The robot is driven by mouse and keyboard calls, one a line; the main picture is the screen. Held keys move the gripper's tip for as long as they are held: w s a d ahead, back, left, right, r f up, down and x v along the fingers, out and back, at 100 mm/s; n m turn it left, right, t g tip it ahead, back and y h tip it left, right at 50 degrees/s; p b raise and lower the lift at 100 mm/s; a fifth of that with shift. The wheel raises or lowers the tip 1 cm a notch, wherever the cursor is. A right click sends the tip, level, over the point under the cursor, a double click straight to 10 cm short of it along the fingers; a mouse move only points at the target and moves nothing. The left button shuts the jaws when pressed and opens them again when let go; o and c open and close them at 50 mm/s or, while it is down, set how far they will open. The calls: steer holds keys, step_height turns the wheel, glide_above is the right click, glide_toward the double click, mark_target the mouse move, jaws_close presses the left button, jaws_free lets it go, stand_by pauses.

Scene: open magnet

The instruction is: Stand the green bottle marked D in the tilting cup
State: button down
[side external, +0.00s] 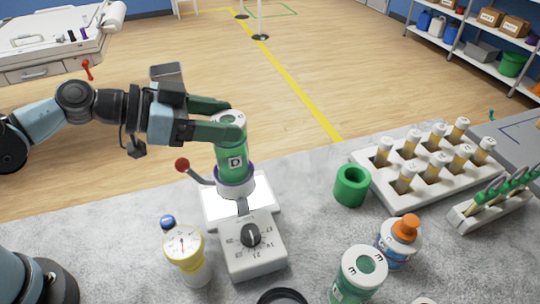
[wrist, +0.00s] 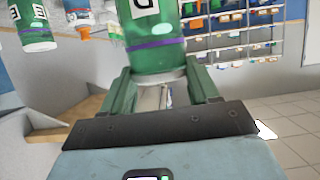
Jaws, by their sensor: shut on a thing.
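The green bottle marked D (side external: 236,162) is held upright or nearly so, with its round pale top showing above the fingers. My gripper (side external: 228,128) reaches in from the left and is shut on its upper part. In the wrist view the bottle (wrist: 150,20) stands between the fingers, its D upside down and a purple stripe across it. The tilting cup (side external: 236,190) shows as a purple rim and pale wall around the bottle's lower end, above a white dial device. The bottle hides its inside, so I cannot tell whether the bottle rests on its floor.
A red-knobbed lever (side external: 183,165) is left of the cup. A yellow-topped gauge (side external: 184,246) stands in front. A green ring (side external: 351,186), bottle E (side external: 358,276), an orange-capped bottle (side external: 400,240) and a vial rack (side external: 420,175) are to the right.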

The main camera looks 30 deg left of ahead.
steer(key=shift+f, duration=0.5)
steer(key=shift+c, duration=1.3)
jaws_free()
steer(key=shift+r, duration=0.1)
steer(key=shift+r, duration=0.45)
steer(key=shift+v, duration=5.95)
steer(key=w+a+f+n+g+y, duration=0.1)
steer(key=a+f+n+g+y, duration=0.1)
steer(key=a+f+n+y, duration=0.6)
steer(key=shift+w+a+f+n+y, duration=0.2)
steer(key=shift+a+f+n+y, duration=0.25)
steer(key=shift+a+y, duration=0.45)
